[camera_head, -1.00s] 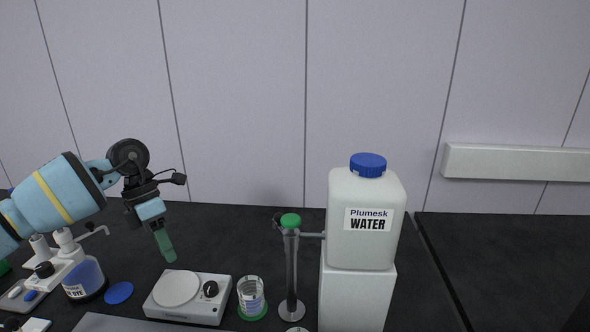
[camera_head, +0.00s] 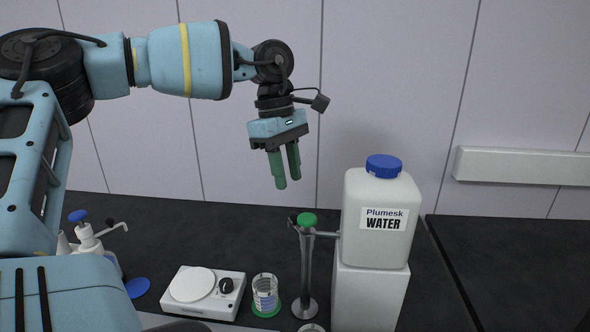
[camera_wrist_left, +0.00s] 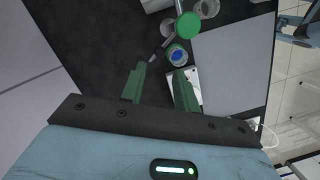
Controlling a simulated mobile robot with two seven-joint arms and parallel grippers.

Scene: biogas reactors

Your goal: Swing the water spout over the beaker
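The water spout is a metal post with a green cap (camera_head: 307,220), joined by a short pipe to the white water jug (camera_head: 378,222). A short dark piece sticks out left of the cap. The beaker (camera_head: 265,294) is clear glass and stands on a green disc, left of the post's foot. My left gripper (camera_head: 288,182) points down, open and empty, above and slightly left of the green cap, touching nothing. In the left wrist view, the green cap (camera_wrist_left: 187,26) lies beyond the parted green fingers (camera_wrist_left: 160,72). My right gripper is not in view.
A white hotplate (camera_head: 204,293) with a black knob stands left of the beaker. A blue disc (camera_head: 137,287) and a bottle with a pump (camera_head: 90,240) are farther left. The jug stands on a white block (camera_head: 370,299). The dark bench (camera_head: 190,233) behind them is clear.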

